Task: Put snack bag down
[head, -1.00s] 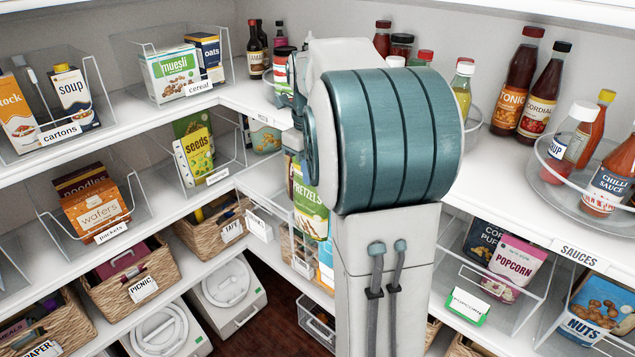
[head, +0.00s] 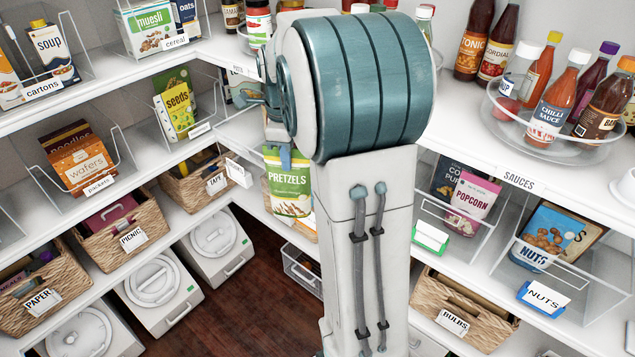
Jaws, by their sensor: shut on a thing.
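A green snack bag labelled PRETZELS (head: 290,183) hangs upright near the corner, left of my arm, at about the height of the middle shelf. My gripper (head: 285,157) shows only as a small blue part at the bag's top edge and is shut on the bag. The rest of the gripper is hidden behind my arm. The bag's right side is partly covered by my arm. I cannot tell whether its bottom touches the shelf.
A popcorn bag (head: 474,195) and a nuts bag (head: 540,238) stand in clear bins on the right middle shelf. A seeds bag (head: 178,105) and wafers (head: 82,165) are on the left. Sauce bottles (head: 553,105) stand above right. Dark floor (head: 245,270) is open below.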

